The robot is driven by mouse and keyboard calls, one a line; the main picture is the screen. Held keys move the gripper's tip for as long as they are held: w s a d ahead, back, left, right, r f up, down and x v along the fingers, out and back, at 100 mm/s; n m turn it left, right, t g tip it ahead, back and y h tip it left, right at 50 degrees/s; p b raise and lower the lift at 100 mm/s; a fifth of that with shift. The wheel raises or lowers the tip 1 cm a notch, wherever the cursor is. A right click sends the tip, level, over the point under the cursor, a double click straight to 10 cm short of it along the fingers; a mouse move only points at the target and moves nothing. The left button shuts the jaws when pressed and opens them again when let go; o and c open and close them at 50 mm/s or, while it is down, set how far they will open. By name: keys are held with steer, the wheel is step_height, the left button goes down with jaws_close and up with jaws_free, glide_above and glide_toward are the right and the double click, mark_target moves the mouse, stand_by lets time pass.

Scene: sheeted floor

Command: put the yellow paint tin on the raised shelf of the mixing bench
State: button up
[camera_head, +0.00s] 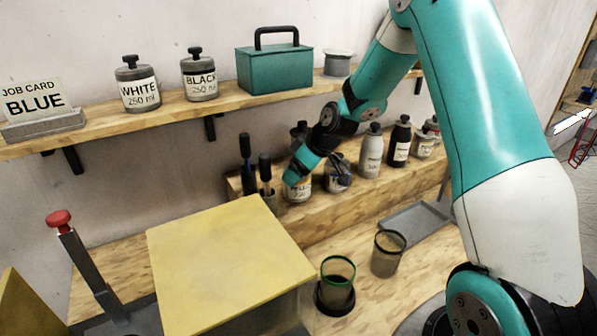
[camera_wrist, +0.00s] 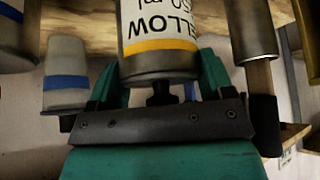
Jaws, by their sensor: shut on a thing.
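The yellow paint tin (camera_head: 298,192) has a white label and shows beside the brush pot at the left of the raised shelf (camera_head: 330,205). In the wrist view the tin (camera_wrist: 160,35) has a yellow band, upside-down lettering and a dark lid knob toward my gripper. My gripper (camera_head: 294,178) is shut on it, with teal fingers (camera_wrist: 160,88) on both sides. The tin is at the raised shelf's level; I cannot tell whether its base touches the wood. My gripper hides its top in the head view.
A brush pot (camera_head: 268,198) stands close left; another tin (camera_head: 338,180) is close right, with bottles (camera_head: 372,152) beyond.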

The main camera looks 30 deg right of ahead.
steer(key=shift+f, duration=0.75)
steer(key=o, duration=1.5)
steer(key=shift+f, duration=0.15)
steer(key=shift+c, duration=0.2)
steer(key=shift+r, duration=0.25)
steer(key=b+v, duration=0.3)
steer(key=v, duration=0.8)
steer(key=s+a+r+g+y, duration=0.1)
steer(key=s+a+r, duration=0.1)
steer(key=s+a, duration=0.5)
steer(key=s+a+r+g, duration=0.2)
steer(key=s+a, duration=0.3)
steer(key=a, duration=0.4)
steer(key=s+a+g, duration=0.1)
steer(key=s+a, duration=0.2)
steer(key=s, duration=0.4)
steer(key=s+a+g, duration=0.1)
steer(key=s+a, duration=0.2)
steer(key=s, duration=0.5)
steer(key=shift+s, duration=0.35)
